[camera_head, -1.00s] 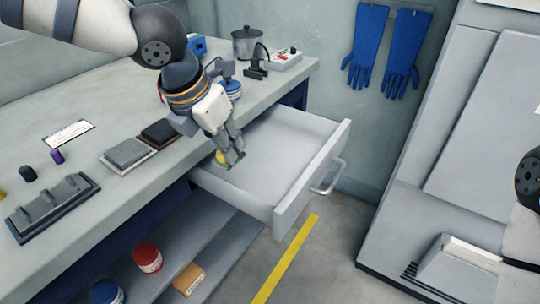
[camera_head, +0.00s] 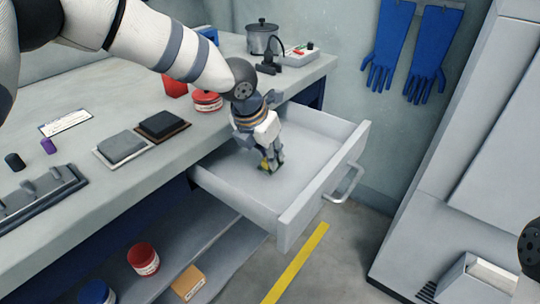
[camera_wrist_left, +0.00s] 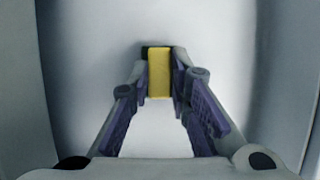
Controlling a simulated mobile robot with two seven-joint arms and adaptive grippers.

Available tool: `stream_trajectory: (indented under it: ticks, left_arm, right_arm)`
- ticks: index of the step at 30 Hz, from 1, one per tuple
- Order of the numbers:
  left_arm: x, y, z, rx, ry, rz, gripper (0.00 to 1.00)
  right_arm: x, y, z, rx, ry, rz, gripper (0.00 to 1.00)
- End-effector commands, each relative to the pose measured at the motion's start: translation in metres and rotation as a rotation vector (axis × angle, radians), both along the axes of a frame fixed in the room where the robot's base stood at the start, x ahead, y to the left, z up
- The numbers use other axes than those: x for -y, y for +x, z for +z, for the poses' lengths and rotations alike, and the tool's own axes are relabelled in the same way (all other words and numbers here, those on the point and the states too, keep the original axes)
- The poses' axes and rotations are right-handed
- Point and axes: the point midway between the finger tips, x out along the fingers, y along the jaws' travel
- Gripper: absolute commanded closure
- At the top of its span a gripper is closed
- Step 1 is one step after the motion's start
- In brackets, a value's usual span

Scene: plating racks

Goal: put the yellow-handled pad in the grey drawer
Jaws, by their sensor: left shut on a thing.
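The grey drawer (camera_head: 310,215) is pulled out from the bench. My left gripper (camera_head: 269,164) is inside the outline of the drawer, pointing down. It is shut on the yellow-handled pad (camera_head: 264,166), which shows as a small yellow piece with a dark green part at the fingertips. In the left wrist view the yellow handle (camera_wrist_left: 159,73) is between the two fingers, with the light drawer floor behind it. I cannot tell whether the pad touches the floor. My right gripper is not in view; only part of my right arm shows at the right edge.
The bench top (camera_head: 95,165) holds two flat blocks, a dark rack (camera_head: 38,200), a red-lidded tub (camera_head: 207,100) and a pot (camera_head: 262,38). A shelf below holds a red tub (camera_head: 143,259) and a tan box (camera_head: 188,282). Blue gloves (camera_head: 390,45) hang on the wall.

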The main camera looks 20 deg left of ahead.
Motion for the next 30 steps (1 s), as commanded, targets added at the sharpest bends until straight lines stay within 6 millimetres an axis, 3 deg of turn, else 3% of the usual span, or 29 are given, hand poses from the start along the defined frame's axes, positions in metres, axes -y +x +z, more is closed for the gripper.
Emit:
stream_trajectory:
  ticks: [11, 12, 14, 23, 26, 30]
  left_arm:
    - [0.0, 0.0, -0.008, 0.003, -0.001, 0.001, 1.0]
    - [0.0, 0.0, -0.007, 0.004, -0.002, 0.001, 0.76]
    - [0.0, 0.0, -0.007, 0.004, -0.002, 0.001, 0.62]
    - [0.0, 0.0, -0.006, 0.003, -0.001, 0.001, 0.62]
    - [-0.001, -0.002, 0.007, 0.008, -0.002, 0.001, 0.62]
    - [-0.006, -0.015, 0.045, 0.014, -0.004, 0.003, 0.62]
  right_arm:
    - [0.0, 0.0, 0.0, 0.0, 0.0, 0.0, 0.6]
    - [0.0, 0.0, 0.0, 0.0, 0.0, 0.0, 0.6]
    - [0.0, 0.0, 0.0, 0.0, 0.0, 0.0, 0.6]
    - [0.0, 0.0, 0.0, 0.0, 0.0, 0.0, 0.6]
    - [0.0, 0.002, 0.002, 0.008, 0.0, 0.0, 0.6]
    - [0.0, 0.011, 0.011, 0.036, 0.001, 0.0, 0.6]
